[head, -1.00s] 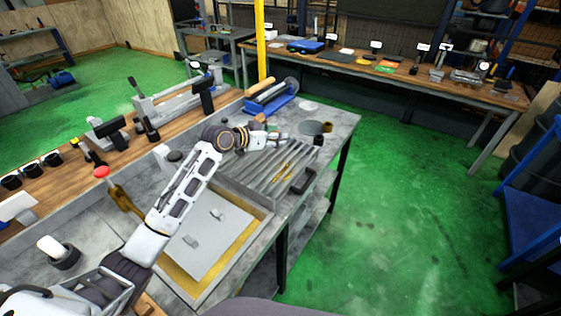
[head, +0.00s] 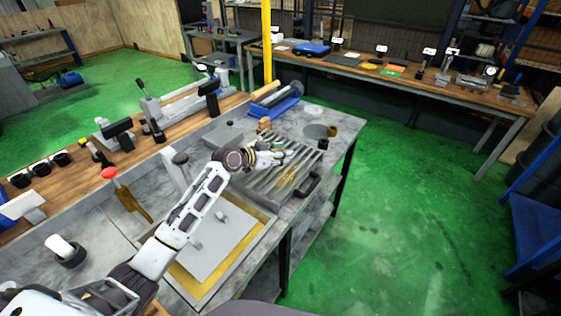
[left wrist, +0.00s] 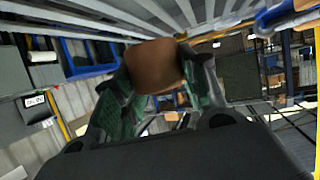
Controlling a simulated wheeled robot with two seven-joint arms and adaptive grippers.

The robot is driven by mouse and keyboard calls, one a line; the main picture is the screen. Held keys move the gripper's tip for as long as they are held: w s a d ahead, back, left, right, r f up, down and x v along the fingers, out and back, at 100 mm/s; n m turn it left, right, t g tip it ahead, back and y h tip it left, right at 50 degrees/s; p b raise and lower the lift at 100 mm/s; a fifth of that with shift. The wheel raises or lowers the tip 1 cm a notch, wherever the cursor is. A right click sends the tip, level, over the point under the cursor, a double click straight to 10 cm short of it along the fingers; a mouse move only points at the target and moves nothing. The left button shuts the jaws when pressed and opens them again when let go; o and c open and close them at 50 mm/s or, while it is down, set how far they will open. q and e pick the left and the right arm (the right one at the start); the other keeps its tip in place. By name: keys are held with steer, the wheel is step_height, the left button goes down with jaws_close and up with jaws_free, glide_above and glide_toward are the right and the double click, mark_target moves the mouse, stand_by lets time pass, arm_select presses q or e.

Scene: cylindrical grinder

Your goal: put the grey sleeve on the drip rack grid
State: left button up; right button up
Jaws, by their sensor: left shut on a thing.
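The drip rack grid (head: 304,160) is a row of slanted grey slats on the bench, with yellowish marks on a few slats. Its slats also show along the top of the left wrist view (left wrist: 190,14). My left gripper (head: 283,156) appears above the left far part of the grid. In the left wrist view the fingers (left wrist: 158,88) are shut on a rounded brownish piece (left wrist: 155,64). I cannot tell from its colour whether this is the grey sleeve. The slats look apart from the piece. My right gripper is out of view.
A tray with a grey plate (head: 208,240) lies in front of the grid. A black open box (head: 305,188) stands at its right edge, and a round grey disc (head: 316,131) and brownish cup (head: 332,131) lie behind. A blue stand (head: 275,109) is at the far end.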

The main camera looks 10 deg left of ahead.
mark_target(281, 168)
arm_select(q)
steer(key=shift+f, duration=1.8)
steer(key=o, duration=1.4)
steer(key=shift+f, duration=0.15)
